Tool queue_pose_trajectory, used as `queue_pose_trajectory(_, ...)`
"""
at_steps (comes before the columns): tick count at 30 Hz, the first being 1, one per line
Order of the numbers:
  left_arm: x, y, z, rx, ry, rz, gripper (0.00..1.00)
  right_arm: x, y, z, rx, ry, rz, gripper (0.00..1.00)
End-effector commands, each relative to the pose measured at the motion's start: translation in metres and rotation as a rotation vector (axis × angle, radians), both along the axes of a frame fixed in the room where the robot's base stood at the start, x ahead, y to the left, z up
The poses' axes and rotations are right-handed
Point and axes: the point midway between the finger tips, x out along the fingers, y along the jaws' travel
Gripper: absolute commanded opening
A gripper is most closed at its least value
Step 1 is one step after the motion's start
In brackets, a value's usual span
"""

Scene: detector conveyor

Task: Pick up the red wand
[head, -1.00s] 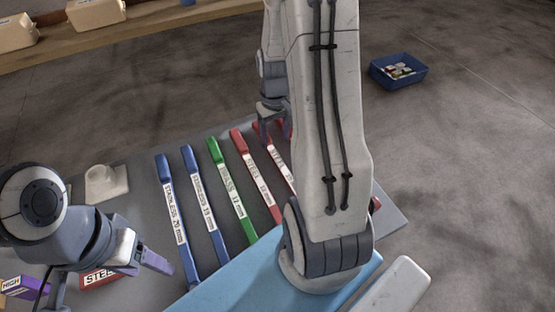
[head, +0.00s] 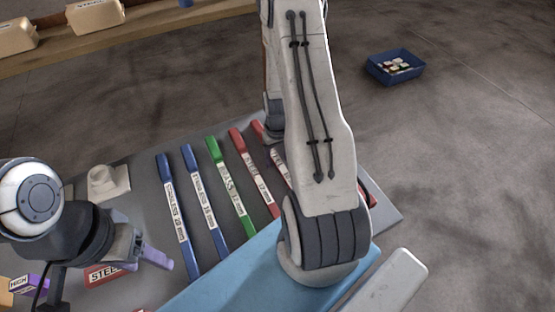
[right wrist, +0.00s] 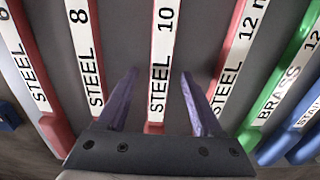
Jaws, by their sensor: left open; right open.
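Several red wands with white labels lie side by side on the grey table. In the right wrist view, the red wand marked STEEL 10 (right wrist: 162,60) runs between the fingers of my open right gripper (right wrist: 160,74). The wand marked STEEL 8 (right wrist: 84,45) is left of the fingers and a STEEL 12 wand (right wrist: 240,50) is right of them. In the head view, red wands show (head: 238,139) and (head: 258,129); my right arm hides others and the right gripper's fingers. My left gripper (head: 150,252) is open and empty at the lower left.
A green wand (head: 213,148) and two blue wands (head: 164,165) and (head: 191,160) lie left of the red ones. A light block (head: 108,181) and small labelled boxes (head: 103,274) are on the table's left. A blue bin (head: 396,76) stands on the floor.

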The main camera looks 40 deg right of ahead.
Motion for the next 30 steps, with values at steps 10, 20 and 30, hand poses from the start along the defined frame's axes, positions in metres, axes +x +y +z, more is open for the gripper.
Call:
queue_pose_trajectory(10,0.0,0.0,0.0,0.0,0.0,0.0,0.62,0.0,0.0,-0.001,0.0,0.0,0.0,0.25)
queue_pose_trajectory(20,0.0,0.0,0.0,0.0,0.0,0.0,0.62,0.0,0.0,-0.001,0.0,0.0,0.0,0.0)
queue_pose_trajectory(30,0.0,0.0,-0.006,0.0,0.0,0.0,0.62,0.001,0.0,0.015,-0.002,-0.004,0.0,0.0)
